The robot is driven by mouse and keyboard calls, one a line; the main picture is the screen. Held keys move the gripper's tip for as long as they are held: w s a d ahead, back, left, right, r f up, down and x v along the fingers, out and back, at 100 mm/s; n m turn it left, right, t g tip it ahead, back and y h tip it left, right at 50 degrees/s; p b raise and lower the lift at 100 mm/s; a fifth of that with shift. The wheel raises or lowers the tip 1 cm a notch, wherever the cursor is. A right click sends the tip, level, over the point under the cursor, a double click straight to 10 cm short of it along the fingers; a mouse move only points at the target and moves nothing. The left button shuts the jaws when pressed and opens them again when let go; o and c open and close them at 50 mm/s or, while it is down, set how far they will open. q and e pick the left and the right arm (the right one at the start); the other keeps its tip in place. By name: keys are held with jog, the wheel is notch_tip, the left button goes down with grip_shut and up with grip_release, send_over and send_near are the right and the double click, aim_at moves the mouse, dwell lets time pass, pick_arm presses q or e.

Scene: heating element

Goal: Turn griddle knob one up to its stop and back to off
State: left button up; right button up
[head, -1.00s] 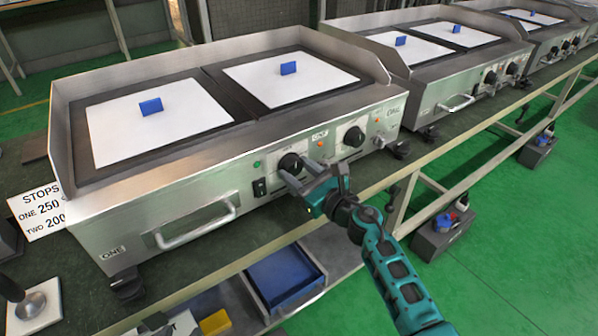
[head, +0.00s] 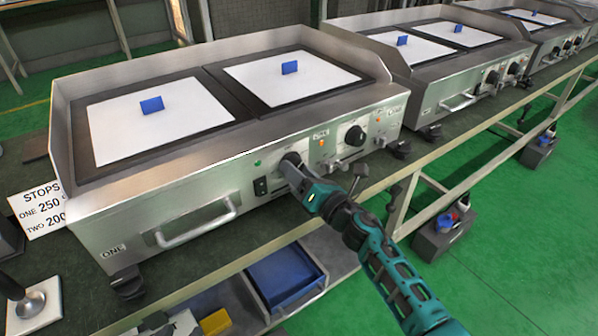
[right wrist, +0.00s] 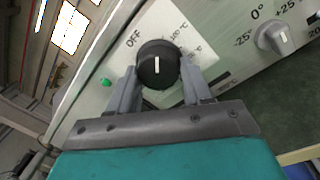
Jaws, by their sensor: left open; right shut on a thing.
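The near griddle (head: 165,185) has a black knob (head: 290,158) at the left of its control area, beside a green lamp (head: 258,162). A second black knob (head: 355,135) is to its right. My right gripper (head: 297,172) reaches the left knob from the front. In the right wrist view the fingers stand on either side of this knob (right wrist: 157,66), shut on it. Its white pointer line points straight up in that picture, clockwise of the OFF mark (right wrist: 133,38). The scale numerals are mostly unreadable. My left gripper is not in view.
A sign (head: 40,208) reads STOPS, ONE 250, TWO 200. A rocker switch (head: 260,186) and a bar handle (head: 197,220) are left of the gripper. A small grey trim knob (right wrist: 272,38) is close by. More griddles (head: 430,60) stand to the right.

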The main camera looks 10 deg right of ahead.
jog(key=shift+r+m+h+p, duration=0.3)
jog(key=shift+m+p, duration=1.45)
jog(key=shift+m, duration=4)
jog(key=shift+r+m+h+p, duration=0.1)
jog(key=shift+m+h+p, duration=1.1)
jog(key=shift+m, duration=4.5)
jog(key=shift+r+m+y+p, duration=0.1)
jog(key=shift+m+p, duration=2.15)
jog(key=shift+m, duration=3.5)
jog(key=o, duration=1)
